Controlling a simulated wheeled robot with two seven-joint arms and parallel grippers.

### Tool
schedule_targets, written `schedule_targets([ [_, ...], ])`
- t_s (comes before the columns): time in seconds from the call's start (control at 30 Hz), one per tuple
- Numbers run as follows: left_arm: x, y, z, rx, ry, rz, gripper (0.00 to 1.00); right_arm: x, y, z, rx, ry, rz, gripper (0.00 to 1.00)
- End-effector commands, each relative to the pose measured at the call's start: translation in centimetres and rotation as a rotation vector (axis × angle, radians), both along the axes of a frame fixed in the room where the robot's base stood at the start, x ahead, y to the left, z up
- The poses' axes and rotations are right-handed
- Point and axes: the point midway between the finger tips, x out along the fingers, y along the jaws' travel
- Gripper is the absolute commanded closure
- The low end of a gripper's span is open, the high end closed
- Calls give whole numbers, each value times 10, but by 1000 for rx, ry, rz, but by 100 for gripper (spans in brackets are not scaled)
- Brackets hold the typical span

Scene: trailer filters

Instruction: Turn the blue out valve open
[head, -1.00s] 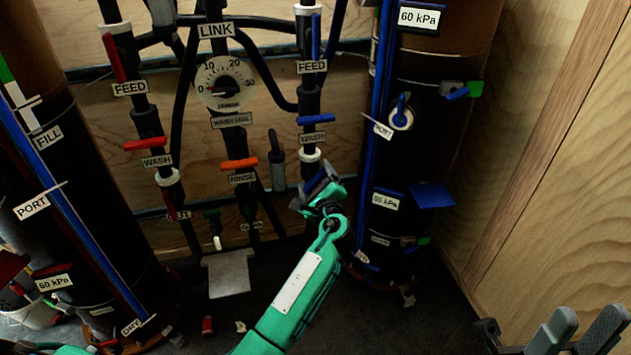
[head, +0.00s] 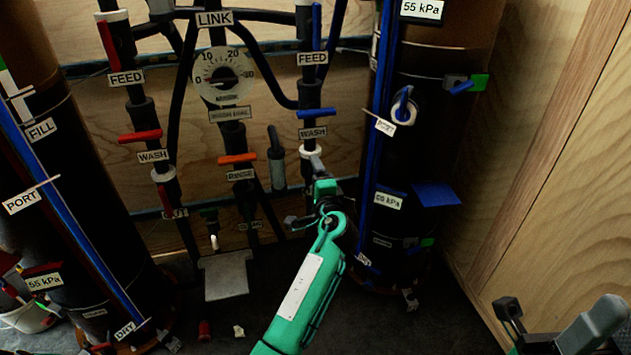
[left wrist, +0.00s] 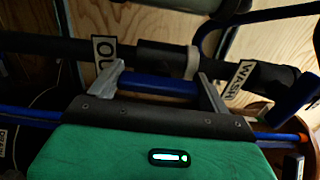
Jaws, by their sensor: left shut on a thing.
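The blue out valve's handle (left wrist: 158,86) shows in the left wrist view as a blue bar between my fingers. It lies roughly along the dark pipe (left wrist: 60,45), beside a partly hidden label reading "OU" (left wrist: 104,50). My left gripper (left wrist: 160,90) is shut on this handle, with one finger at each end. In the head view my left gripper (head: 317,165) is at the right-hand pipe, below the blue wash handle (head: 316,114), and hides the out handle. My right gripper (head: 552,315) is open and empty at the lower right.
The black right column (head: 440,150) stands just right of my left gripper. A gauge (head: 222,78) and an orange rinse handle (head: 237,159) are to the left. A grey plate (head: 226,277) is low in front. A wooden wall (head: 560,150) bounds the right.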

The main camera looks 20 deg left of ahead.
Motion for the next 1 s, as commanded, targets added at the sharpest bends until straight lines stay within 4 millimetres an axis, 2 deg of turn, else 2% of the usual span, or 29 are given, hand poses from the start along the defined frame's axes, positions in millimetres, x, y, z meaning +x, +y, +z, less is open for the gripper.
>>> schedule_targets([
  [0.57, -1, 0, -3, -33, -15, 0, 43, -2, 0, 1, -3, -9, 1, 64],
  [0.6, -1, 0, -3, -33, -15, 0, 18, -2, 0, 1, -3, -9, 1, 64],
  [0.7, -1, 0, -3, -32, -15, 0, 0, -2, 0, 1, -3, -9, 2, 64],
  [1.0, 0, 1, -1, -29, -17, 0, 0, -1, 0, 1, -4, -8, 2, 64],
])
